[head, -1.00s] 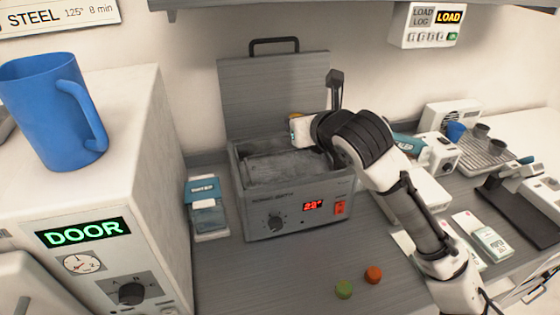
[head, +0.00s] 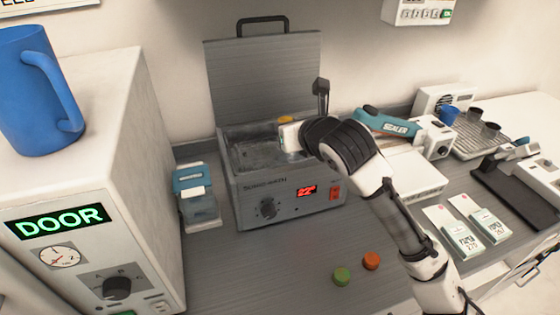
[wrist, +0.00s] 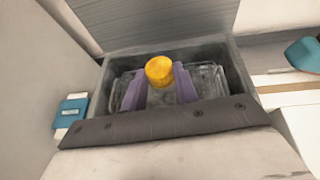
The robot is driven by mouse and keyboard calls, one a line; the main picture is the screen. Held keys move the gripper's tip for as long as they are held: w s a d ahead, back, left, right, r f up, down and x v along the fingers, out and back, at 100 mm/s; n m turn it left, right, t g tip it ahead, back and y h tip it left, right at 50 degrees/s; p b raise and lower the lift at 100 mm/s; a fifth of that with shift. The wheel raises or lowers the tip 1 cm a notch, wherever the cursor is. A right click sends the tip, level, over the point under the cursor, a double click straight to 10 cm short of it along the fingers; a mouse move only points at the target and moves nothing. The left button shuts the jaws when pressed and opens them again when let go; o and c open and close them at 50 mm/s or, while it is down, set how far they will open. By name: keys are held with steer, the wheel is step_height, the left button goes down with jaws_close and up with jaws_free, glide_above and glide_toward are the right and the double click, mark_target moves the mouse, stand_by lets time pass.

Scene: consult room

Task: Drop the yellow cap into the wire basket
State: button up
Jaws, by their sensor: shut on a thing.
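The yellow cap (wrist: 159,70) is held between the two purple fingertips of my gripper (wrist: 161,84). In the head view only a little of the cap (head: 285,119) shows behind my gripper (head: 288,130). The wire basket (wrist: 211,80) sits inside the open tank of the sonic bath (head: 285,192). In the wrist view the cap and fingertips appear over the middle of the basket, toward its far side. The gap between cap and basket is hard to judge. My wrist hides the right part of the tank in the head view.
The bath's lid (head: 265,75) stands open behind it. A green cap (head: 341,276) and an orange-red cap (head: 371,260) lie on the counter in front. A white cabinet (head: 130,150) with a blue mug (head: 38,92) stands left. A sealer (head: 390,124) is at right.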

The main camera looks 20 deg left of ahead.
steer(key=o, duration=1)
steer(key=shift+s+d+r, duration=0.1)
steer(key=b+v, duration=0.4)
steer(key=v, duration=0.9)
steer(key=shift+s+d, duration=0.2)
steer(key=shift+s, duration=0.05)
